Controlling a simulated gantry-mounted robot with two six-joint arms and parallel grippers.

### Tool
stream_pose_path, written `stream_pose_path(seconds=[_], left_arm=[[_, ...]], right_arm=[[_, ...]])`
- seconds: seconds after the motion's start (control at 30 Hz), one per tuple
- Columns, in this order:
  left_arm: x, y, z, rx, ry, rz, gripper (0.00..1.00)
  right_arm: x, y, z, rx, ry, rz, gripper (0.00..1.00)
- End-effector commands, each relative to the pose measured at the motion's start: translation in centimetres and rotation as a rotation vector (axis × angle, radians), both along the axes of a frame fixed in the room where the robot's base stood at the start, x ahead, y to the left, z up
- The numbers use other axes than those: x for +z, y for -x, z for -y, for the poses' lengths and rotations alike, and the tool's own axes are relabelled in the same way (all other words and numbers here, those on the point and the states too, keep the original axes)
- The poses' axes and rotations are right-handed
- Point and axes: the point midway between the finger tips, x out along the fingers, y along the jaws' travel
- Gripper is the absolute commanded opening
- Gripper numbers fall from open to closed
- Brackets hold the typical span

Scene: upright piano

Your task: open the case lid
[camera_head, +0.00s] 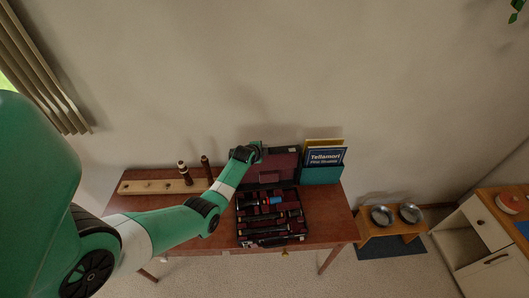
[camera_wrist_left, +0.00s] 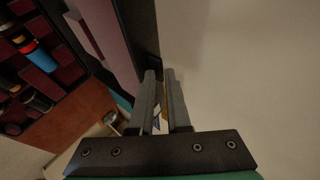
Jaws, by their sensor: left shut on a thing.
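The black case (camera_head: 271,241) lies on the wooden table with its dark red lid (camera_head: 285,165) standing raised at the back. Its red-lined compartments hold dark instrument pieces and a blue and red item (camera_head: 272,200), which also shows in the left wrist view (camera_wrist_left: 40,57). My left gripper (camera_head: 257,147) is at the lid's upper left corner. In the left wrist view my left gripper (camera_wrist_left: 160,73) has its fingers close together at the lid's dark rim (camera_wrist_left: 139,30), shut on the lid. The exact contact is partly hidden. My right gripper is not in view.
Books (camera_head: 323,160) and a teal holder (camera_head: 321,176) stand right of the lid. A wooden peg board (camera_head: 150,187) with dark upright pieces is left on the table (camera_head: 325,222). The wall is close behind. A low stand with metal bowls (camera_head: 381,215) is to the right.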

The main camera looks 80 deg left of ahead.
Motion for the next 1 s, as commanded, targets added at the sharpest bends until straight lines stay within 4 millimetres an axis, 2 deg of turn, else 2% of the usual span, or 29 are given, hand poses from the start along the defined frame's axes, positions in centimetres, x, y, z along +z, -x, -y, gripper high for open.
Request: stream_pose_path(seconds=[0.07,0.1,0.27,0.67,0.77,1.0], left_arm=[[0.2,0.0,-0.2,0.001,0.026,-0.002,0.00],[0.0,0.0,-0.1,-0.001,0.025,-0.003,0.09],[0.0,0.0,0.0,0.000,0.025,-0.002,0.38],[0.4,0.2,0.3,0.000,0.024,-0.002,0.39],[1.1,0.6,0.9,-0.001,0.023,-0.001,0.39],[4.0,2.6,3.9,0.000,0.022,-0.001,0.39]], right_arm=[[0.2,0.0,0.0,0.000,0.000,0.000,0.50],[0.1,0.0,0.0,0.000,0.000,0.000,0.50],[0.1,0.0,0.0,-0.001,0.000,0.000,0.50],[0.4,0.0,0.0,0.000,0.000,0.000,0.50],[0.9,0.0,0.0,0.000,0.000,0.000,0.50],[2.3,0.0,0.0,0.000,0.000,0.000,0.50]])
